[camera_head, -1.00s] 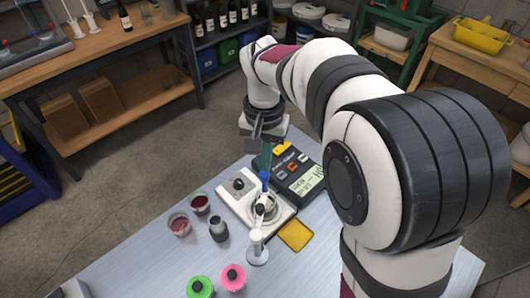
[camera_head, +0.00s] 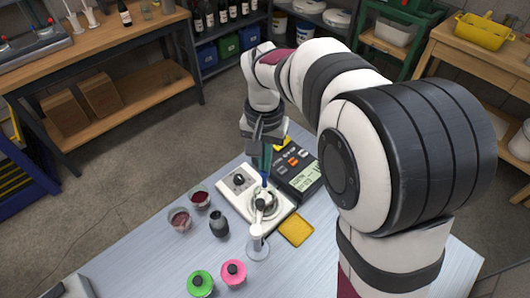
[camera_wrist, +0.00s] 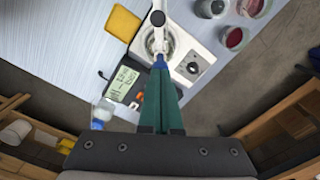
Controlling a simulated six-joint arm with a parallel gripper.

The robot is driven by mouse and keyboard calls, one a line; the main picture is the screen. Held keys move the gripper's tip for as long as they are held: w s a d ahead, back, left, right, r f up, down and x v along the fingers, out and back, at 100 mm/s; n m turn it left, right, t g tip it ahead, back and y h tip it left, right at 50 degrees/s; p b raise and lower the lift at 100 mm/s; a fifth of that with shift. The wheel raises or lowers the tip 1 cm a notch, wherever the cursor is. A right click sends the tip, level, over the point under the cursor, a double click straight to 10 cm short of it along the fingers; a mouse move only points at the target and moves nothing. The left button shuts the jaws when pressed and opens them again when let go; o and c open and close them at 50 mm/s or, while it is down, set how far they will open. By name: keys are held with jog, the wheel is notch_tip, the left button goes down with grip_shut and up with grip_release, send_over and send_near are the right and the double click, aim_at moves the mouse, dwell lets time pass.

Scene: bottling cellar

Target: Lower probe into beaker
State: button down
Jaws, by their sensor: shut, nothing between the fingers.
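My gripper (camera_head: 265,170) points down with its green fingers together and nothing between them. In the wrist view the fingertips (camera_wrist: 159,68) are at the blue top of the probe (camera_wrist: 160,60); I cannot tell whether they touch it. The blue top (camera_head: 264,182) also shows just below the fingers in the head view. A white stand (camera_head: 257,246) has its arm at the probe. The round glass rim of the beaker (camera_head: 274,207) shows on the white stirrer plate (camera_head: 238,181). The probe's lower end is hidden by the stand arm and its top.
A dark meter with a lit display (camera_head: 304,179) stands right of the stirrer. A yellow cloth (camera_head: 296,231) lies in front.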

jog(key=shift+f, duration=2)
jog(key=shift+r, duration=3.05)
jog(key=shift+s+d, duration=0.1)
jog(key=shift+s, duration=0.05)
jog(key=s+d+m+y, duration=0.1)
jog(key=s+d, duration=0.3)
jog(key=s, duration=0.8)
jog(key=s+d+m, duration=0.1)
jog(key=s+d, duration=0.2)
jog(key=s, duration=0.8)
jog(key=shift+s+d+m+y, duration=0.3)
jog(key=shift+s+d+y, duration=0.05)
jog(key=shift+y, duration=0.05)
